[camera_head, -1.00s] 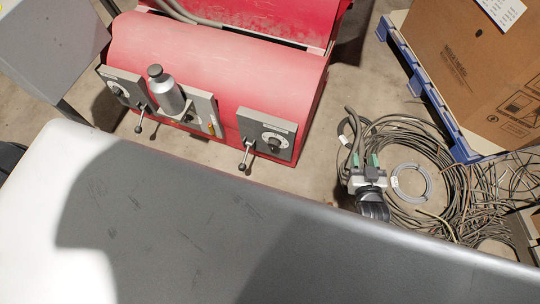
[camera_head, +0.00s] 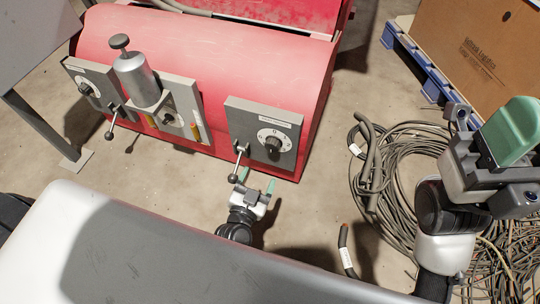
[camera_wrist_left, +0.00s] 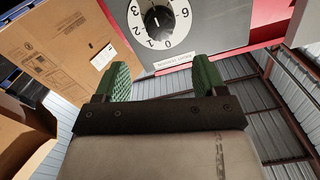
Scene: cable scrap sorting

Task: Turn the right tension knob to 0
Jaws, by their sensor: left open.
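The right tension knob (camera_head: 272,152) is black, on a white numbered dial on the grey right-hand panel (camera_head: 250,115) of the red machine. The left wrist view shows the knob (camera_wrist_left: 158,18) at the top, with the dial numbers upside down; I cannot tell its exact setting. My left gripper (camera_head: 257,180) is open and empty, just in front of and below the knob, apart from it. Its green fingers (camera_wrist_left: 158,80) are spread in the left wrist view. My right gripper (camera_head: 500,140) is at the right, over the cables, one green finger pad showing plainly; its opening is unclear.
A ball-ended lever (camera_head: 238,162) stands close left of the knob and left gripper. A grey cylinder (camera_head: 137,78) and another dial (camera_head: 87,90) are further left. Coiled cables (camera_head: 395,150) lie on the floor at right, by a cardboard box (camera_head: 480,45) on a blue pallet.

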